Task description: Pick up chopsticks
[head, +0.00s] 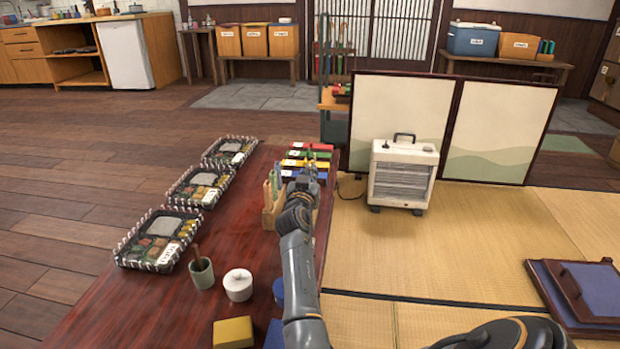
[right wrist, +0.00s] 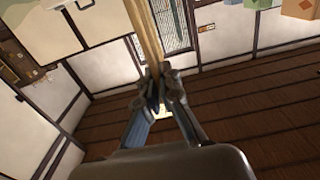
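My right gripper (head: 307,178) is over the right edge of the dark red table, beside the wooden holder. In the right wrist view its fingers (right wrist: 157,88) are closed around pale wooden chopsticks (right wrist: 145,32), which stick out past the fingertips. The wooden holder (head: 268,219) stands on the table with several coloured sticks (head: 272,183) upright in it; my right arm partly hides it. Red, green, yellow and blue cases (head: 308,154) lie in a row just beyond the gripper. My left gripper is not in view.
Several bento trays (head: 158,238) line the table's left side. A cup (head: 202,273), a white lidded pot (head: 238,285) and a yellow box (head: 233,332) stand near the front. A heater (head: 403,175) and a folding screen (head: 497,130) stand on the tatami to the right.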

